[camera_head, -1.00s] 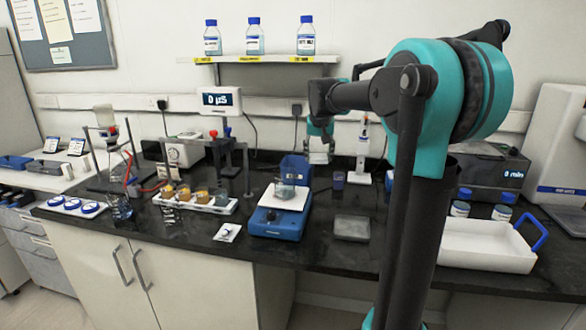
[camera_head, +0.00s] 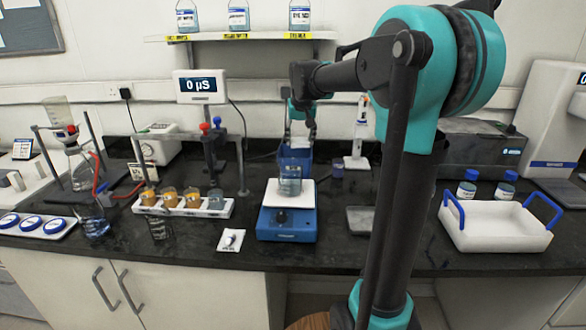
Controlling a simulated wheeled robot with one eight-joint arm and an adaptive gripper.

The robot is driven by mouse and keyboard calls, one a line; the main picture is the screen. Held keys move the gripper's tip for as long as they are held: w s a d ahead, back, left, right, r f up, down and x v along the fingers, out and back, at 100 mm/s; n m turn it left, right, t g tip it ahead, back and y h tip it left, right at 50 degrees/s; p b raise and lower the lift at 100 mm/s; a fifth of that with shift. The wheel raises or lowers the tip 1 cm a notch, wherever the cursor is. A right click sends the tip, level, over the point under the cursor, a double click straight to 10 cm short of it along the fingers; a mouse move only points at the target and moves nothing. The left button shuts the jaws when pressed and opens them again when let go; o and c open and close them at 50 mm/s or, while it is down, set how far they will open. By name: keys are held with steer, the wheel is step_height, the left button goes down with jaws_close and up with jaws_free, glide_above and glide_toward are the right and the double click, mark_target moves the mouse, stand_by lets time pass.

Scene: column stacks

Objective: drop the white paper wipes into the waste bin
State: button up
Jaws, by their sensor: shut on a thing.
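My gripper (camera_head: 300,132) is at the back of the bench, just above and behind an open blue box (camera_head: 294,164). It is shut on a small white thing (camera_head: 299,143), which looks like the white paper wipes; the box and the small size hide its outline. I cannot tell whether the white thing is inside the box's opening or behind it. The blue box stands behind the blue stirrer or scale. I cannot tell whether this box is the waste bin; no other bin is clear in view.
A glass beaker (camera_head: 289,182) stands on the blue device (camera_head: 286,224) in front of the box. A white tray with blue handles (camera_head: 494,238) is at the right. A rack of amber vials (camera_head: 216,209) stands left. Bottles line the shelf (camera_head: 240,37) above.

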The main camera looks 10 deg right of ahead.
steer(key=shift+f, duration=0.95)
steer(key=o, duration=1.3)
steer(key=shift+r, duration=0.1)
steer(key=v, duration=1.2)
